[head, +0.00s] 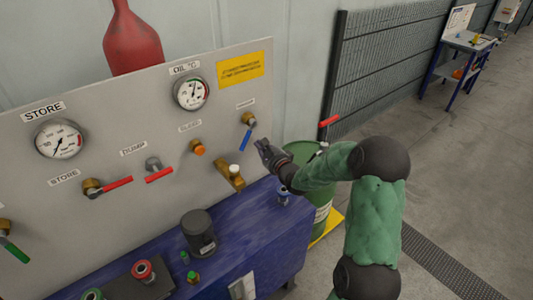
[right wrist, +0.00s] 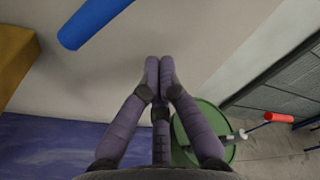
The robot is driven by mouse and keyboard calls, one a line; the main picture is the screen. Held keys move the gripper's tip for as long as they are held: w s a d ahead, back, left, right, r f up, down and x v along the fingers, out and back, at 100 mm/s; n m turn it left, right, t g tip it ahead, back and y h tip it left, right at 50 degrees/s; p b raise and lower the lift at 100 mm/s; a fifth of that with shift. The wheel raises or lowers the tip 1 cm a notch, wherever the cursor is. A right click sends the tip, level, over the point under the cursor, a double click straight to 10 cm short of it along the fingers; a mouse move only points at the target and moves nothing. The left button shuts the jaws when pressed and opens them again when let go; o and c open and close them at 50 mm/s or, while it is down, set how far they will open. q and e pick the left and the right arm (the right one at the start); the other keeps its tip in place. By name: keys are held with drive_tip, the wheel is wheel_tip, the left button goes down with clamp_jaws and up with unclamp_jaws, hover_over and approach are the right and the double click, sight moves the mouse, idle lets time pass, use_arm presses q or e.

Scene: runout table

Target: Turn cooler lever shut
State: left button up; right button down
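The cooler lever is the blue-handled lever (head: 245,140) at the right end of the grey panel (head: 90,212), under a small label too fine to read. Its handle hangs down and slightly left from a brass valve body (head: 249,118). The blue handle shows large at the upper left in the right wrist view (right wrist: 90,22). My right gripper (head: 262,146) is just right of the handle and apart from it. In the right wrist view its fingertips (right wrist: 158,64) are together with nothing between them. My left gripper is not in view.
A brass fitting (head: 230,175) juts out below the blue lever. A blue bench (head: 250,225) runs beneath. A green drum (head: 305,153) stands behind my right arm.

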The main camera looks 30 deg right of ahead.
sight(247, 136)
drive_tip(key=shift+s+a+r, duration=0.2)
drive_tip(key=shift+a+r, duration=0.35)
drive_tip(key=shift+a, duration=0.25)
drive_tip(key=shift+s+a+r, duration=0.2)
drive_tip(key=shift+a+r, duration=0.35)
drive_tip(key=shift+a, duration=0.2)
